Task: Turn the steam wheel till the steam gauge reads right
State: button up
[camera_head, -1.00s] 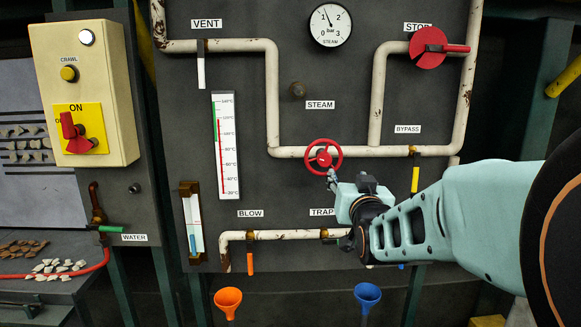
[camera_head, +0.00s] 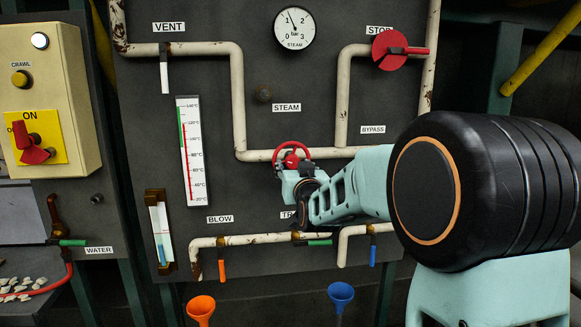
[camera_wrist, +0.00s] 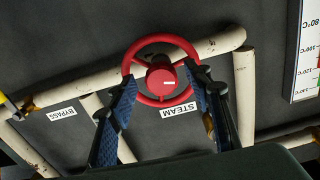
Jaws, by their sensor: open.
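The round white steam gauge (camera_head: 295,28) is above, marked 0 to 3 bar. Its needle leans slightly left of straight up, between 1 and 2 and nearer 1. My gripper (camera_head: 291,166) is in front of the wheel. In the wrist view, my open gripper (camera_wrist: 163,82) has one finger on each side of the wheel, tips near the rim. Whether they touch it, I cannot tell.
Pale pipes cross the dark panel around the wheel. A red STOP handle (camera_head: 391,50) is at upper right, a white VENT lever (camera_head: 164,74) at upper left. A thermometer (camera_head: 191,150) stands left. Orange (camera_head: 201,308) and blue (camera_head: 341,293) funnels are below.

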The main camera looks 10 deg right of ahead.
jog(key=shift+w, duration=0.3)
jog(key=shift+c, duration=0.4)
jog(key=c, duration=1.1)
jog(key=shift+o, duration=0.2)
jog(key=shift+f+m+b, duration=0.15)
jog(key=shift+m+b, duration=0.25)
jog(key=shift+b, duration=0.05)
jog(key=m+b, duration=0.2)
jog(key=shift+a+b, duration=0.1)
jog(key=shift+b, duration=0.2)
jog(key=shift+m+b, duration=1.05)
jog(key=shift+m, duration=0.55)
